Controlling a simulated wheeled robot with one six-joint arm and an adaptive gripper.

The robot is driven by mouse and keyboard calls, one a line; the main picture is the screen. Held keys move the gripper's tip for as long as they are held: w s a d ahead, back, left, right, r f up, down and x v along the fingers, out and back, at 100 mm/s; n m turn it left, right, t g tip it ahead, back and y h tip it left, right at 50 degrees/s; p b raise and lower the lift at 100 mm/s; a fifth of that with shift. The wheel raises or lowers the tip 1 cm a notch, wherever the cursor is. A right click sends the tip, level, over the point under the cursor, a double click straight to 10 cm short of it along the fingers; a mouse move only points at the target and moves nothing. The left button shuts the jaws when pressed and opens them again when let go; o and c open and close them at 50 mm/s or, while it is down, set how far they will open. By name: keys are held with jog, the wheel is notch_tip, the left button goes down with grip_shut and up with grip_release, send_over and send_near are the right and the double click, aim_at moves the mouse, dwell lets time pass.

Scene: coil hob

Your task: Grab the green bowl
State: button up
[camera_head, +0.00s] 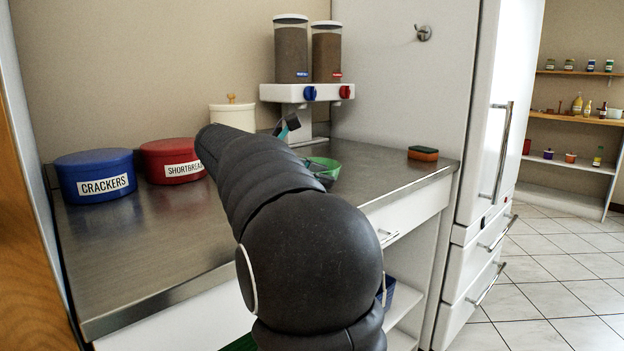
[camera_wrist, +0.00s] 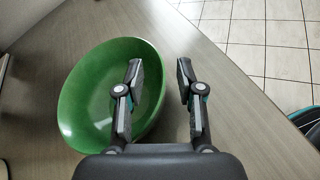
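The green bowl (camera_wrist: 84,102) stands upright on the counter, filling the left part of the wrist view. It looks empty. My gripper (camera_wrist: 160,72) is open, with its two fingers on either side of the bowl's right rim. The left finger is over the inside of the bowl and the right finger is outside it. I cannot tell whether either finger touches the wall. In the head view the green bowl (camera_head: 326,165) shows only in part behind my arm, and my fingertips are mostly hidden.
On the metal counter (camera_head: 150,245) stand a blue crackers tin (camera_head: 95,168), a red shortbread tin (camera_head: 172,152) and a cream canister (camera_head: 232,116). A dispenser (camera_head: 291,50) stands behind the bowl. A sponge (camera_head: 423,153) lies to the right, with clear counter between.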

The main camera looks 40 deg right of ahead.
grip_shut()
jog(key=shift+r, duration=0.2)
